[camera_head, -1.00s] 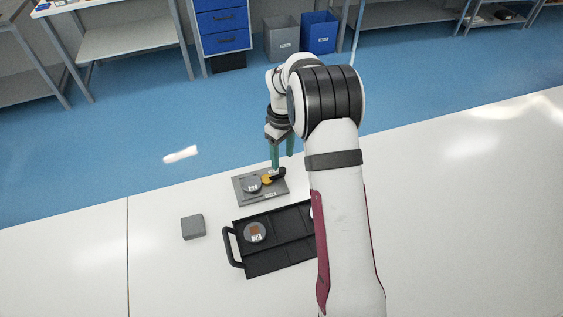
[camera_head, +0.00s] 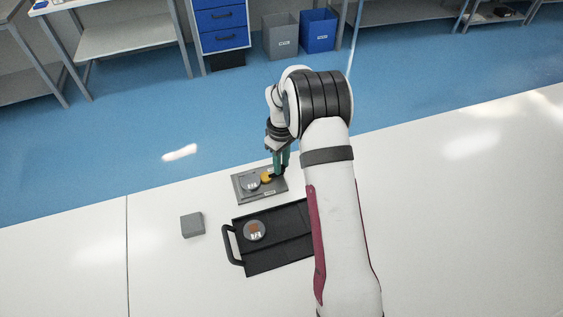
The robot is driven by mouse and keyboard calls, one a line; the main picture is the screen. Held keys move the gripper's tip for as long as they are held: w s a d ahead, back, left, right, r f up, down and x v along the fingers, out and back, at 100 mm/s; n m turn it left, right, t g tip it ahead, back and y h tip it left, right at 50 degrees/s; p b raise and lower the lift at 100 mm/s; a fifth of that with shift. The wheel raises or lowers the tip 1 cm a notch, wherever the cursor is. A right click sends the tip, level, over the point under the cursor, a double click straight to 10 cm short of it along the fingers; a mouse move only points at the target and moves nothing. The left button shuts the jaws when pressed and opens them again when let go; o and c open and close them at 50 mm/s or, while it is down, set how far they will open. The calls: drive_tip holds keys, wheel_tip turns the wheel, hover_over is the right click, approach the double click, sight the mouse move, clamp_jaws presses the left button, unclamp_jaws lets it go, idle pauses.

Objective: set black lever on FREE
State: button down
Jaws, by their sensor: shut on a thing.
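A grey plate device (camera_head: 246,198) lies near the table's far edge, with a round disc (camera_head: 250,184) and a yellow hub (camera_head: 266,178) on it. The black lever extends to the right of the yellow hub and is mostly hidden by my green fingers. My gripper (camera_head: 280,168) points down at the plate's right side, and its fingers are shut on the black lever. Any FREE label is too small to read.
A black tray (camera_head: 265,257) with a handle lies in front of the plate and holds a round piece (camera_head: 254,230). A small grey block (camera_head: 192,225) stands to the left. My arm covers the tray's right end. The table's left is clear.

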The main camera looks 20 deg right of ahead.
drive_tip(key=shift+s+m, duration=0.1)
drive_tip(key=shift+m, duration=0.2)
drive_tip(key=m, duration=0.1)
drive_tip(key=s+m, duration=0.1)
drive_tip(key=shift+m, duration=0.3)
drive_tip(key=m, duration=0.2)
drive_tip(key=s+m, duration=0.1)
drive_tip(key=shift+a+m, duration=0.25)
drive_tip(key=shift+m, duration=0.05)
drive_tip(key=m, duration=0.2)
drive_tip(key=s+a+m, duration=0.1)
drive_tip(key=m, duration=0.1)
drive_tip(key=shift+s, duration=0.1)
drive_tip(key=shift+s+a+m, duration=0.15)
drive_tip(key=shift+a+m, duration=0.05)
drive_tip(key=shift+m, duration=0.5)
drive_tip(key=shift+s+a+m, duration=0.1)
drive_tip(key=shift+a+m, duration=0.05)
drive_tip(key=shift+m, duration=0.55)
drive_tip(key=c, duration=0.7)
unclamp_jaws()
